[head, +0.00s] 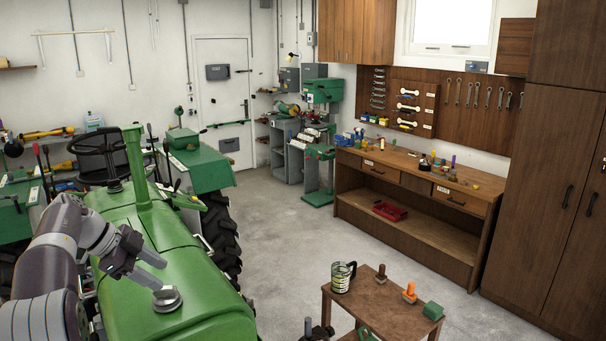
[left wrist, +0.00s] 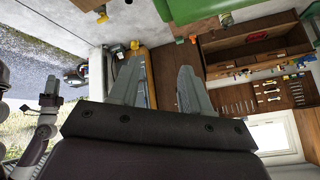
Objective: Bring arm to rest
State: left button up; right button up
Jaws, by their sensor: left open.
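My left arm comes in from the left in the head view, over the green tractor (head: 185,270). My left gripper (head: 158,274) is open and empty above the tractor's hood. Its fingers are close to a round grey cap (head: 168,298) on the hood; I cannot tell whether they touch it. In the left wrist view the two fingers of my left gripper (left wrist: 160,75) stand apart with nothing between them. Part of my other arm shows at the left edge of that view, with what looks like my right gripper (left wrist: 50,101), too small to tell its state.
A workbench (head: 420,179) and a tall cabinet (head: 555,190) line the right wall. Concrete floor (head: 275,235) is clear between tractor and bench.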

pick_arm(q)
jog(key=w+d+f+n+t+b, duration=0.3)
jog(key=w+d+n+t+b, duration=0.25)
jog(key=d+t+b, duration=0.45)
jog(key=s+d+f+n+g+y+b, duration=0.1)
jog(key=s+f+n+g+y+b, duration=0.2)
jog(key=s+f, duration=0.5)
jog(key=s+d+f+n+g+y+b, duration=0.15)
jog(key=s+f+n+y, duration=0.35)
jog(key=f, duration=0.7)
jog(key=s+d+f+n+g+b, duration=0.1)
jog(key=s+f+g, duration=0.1)
jog(key=s+f, duration=0.2)
jog(key=s+d+f+n+g+h+b, duration=0.1)
jog(key=s+f+g, duration=0.2)
jog(key=s, duration=0.7)
jog(key=s+d+f+n+g+b, duration=0.1)
jog(key=s+f+g, duration=0.2)
jog(key=s+f, duration=0.2)
jog(key=s, duration=0.2)
jog(key=shift+s+d, duration=0.25)
jog(key=shift+s, duration=0.1)
pick_arm(e)
notch_tip(320, 180, down, 18)
jog(key=shift+s+f, duration=0.15)
jog(key=shift+s, duration=0.3)
pick_arm(q)
jog(key=shift+s, duration=0.1)
pick_arm(e)
jog(key=shift+s+a, duration=0.1)
